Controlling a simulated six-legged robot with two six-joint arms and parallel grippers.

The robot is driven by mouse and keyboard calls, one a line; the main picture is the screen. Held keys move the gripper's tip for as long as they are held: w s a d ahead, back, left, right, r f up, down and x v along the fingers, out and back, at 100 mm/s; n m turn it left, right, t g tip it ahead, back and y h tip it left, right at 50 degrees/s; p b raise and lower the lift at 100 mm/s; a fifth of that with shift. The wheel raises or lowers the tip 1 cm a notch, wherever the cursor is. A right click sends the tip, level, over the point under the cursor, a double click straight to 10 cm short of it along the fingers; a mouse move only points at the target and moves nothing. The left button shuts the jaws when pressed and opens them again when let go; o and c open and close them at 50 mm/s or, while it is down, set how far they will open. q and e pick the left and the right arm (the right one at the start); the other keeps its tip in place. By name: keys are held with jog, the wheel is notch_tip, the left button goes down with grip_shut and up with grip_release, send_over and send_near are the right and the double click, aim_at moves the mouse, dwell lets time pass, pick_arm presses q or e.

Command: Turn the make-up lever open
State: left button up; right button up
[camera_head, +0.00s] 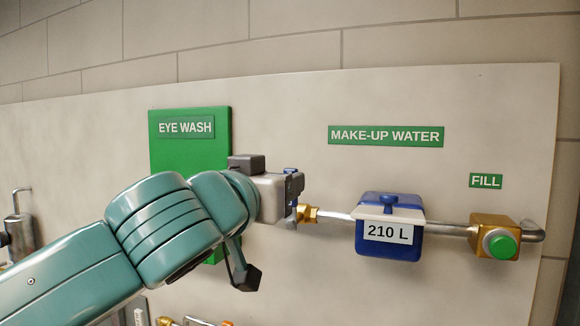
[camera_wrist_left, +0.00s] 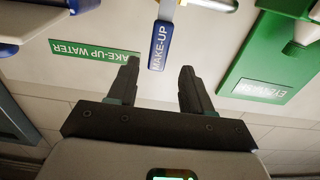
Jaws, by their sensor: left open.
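The make-up lever (camera_wrist_left: 160,42) is a blue handle marked MAKE-UP on a metal stem, seen in the left wrist view, which is upside down. My left gripper (camera_wrist_left: 160,68) is open. Its two dark fingers stand on either side of the lever's free end, with visible gaps to it. In the head view my left gripper (camera_head: 293,192) is at the left end of the make-up pipe, beside a brass fitting (camera_head: 308,214). There it hides most of the lever and valve. My right gripper is in neither view.
A blue meter box marked 210 L (camera_head: 390,234) and a brass block with a green button (camera_head: 501,245) sit further right on the pipe. The green EYE WASH board (camera_head: 175,148) is behind my arm. The MAKE-UP WATER sign (camera_head: 386,136) is above the pipe.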

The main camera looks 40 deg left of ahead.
pick_arm(q)
jog(key=x, duration=0.3)
jog(key=p+x, duration=0.1)
jog(key=shift+w+d, duration=0.25)
jog(key=shift+w, duration=0.1)
jog(key=shift+a, duration=0.2)
jog(key=shift+w, duration=0.1)
